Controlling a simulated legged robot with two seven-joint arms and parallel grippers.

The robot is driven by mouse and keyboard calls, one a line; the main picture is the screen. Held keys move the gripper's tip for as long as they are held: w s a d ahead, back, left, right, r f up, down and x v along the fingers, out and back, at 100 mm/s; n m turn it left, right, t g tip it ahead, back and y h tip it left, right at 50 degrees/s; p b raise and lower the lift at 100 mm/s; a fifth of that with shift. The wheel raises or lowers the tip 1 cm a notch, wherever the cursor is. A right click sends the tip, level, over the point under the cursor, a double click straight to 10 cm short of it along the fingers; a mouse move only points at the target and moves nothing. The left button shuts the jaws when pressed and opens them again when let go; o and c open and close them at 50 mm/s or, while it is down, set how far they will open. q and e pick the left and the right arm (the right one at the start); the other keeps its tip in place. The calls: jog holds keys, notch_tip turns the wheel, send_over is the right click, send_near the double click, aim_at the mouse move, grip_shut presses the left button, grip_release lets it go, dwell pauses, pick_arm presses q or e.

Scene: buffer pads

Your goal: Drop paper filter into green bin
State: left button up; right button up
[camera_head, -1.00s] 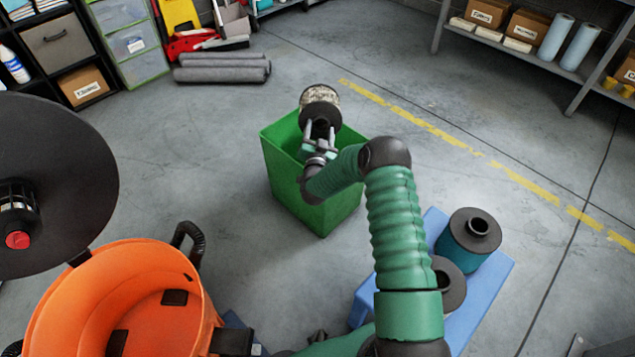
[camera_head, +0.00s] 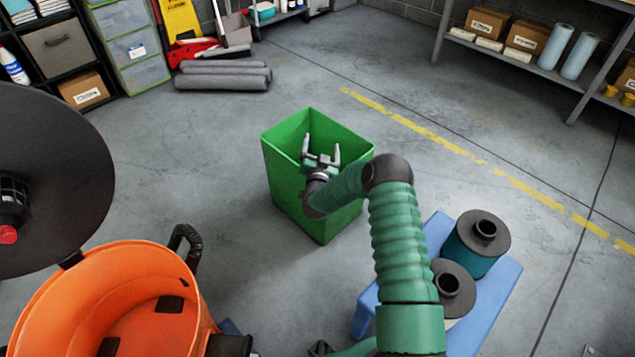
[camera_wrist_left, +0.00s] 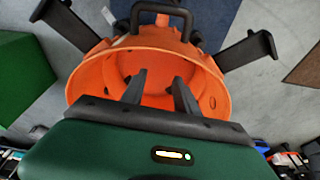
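The green bin (camera_head: 290,190) stands on the floor in the middle of the head view; its side also shows at the left of the left wrist view (camera_wrist_left: 22,80). My right gripper (camera_head: 321,146) is over the bin's opening with its fingers spread and nothing between them. The paper filter is not visible now; the part of the bin's inside that I can see shows no filter, and its bottom is hidden. My left gripper (camera_wrist_left: 155,88) shows in the left wrist view, its two fingers apart and empty, in front of the orange bucket (camera_wrist_left: 100,60).
The orange bucket (camera_head: 120,262) stands open at the lower left, beside a large black disc (camera_head: 55,170). A blue stand (camera_head: 492,290) at the lower right holds a teal-sided filter (camera_head: 462,250) and a second filter (camera_head: 450,312). Floor around the bin is clear.

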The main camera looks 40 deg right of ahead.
jog(key=shift+f, duration=0.15)
jog(key=p+v, duration=0.7)
jog(key=v, duration=0.9)
jog(key=shift+s+a, duration=0.25)
jog(key=shift+s, duration=0.05)
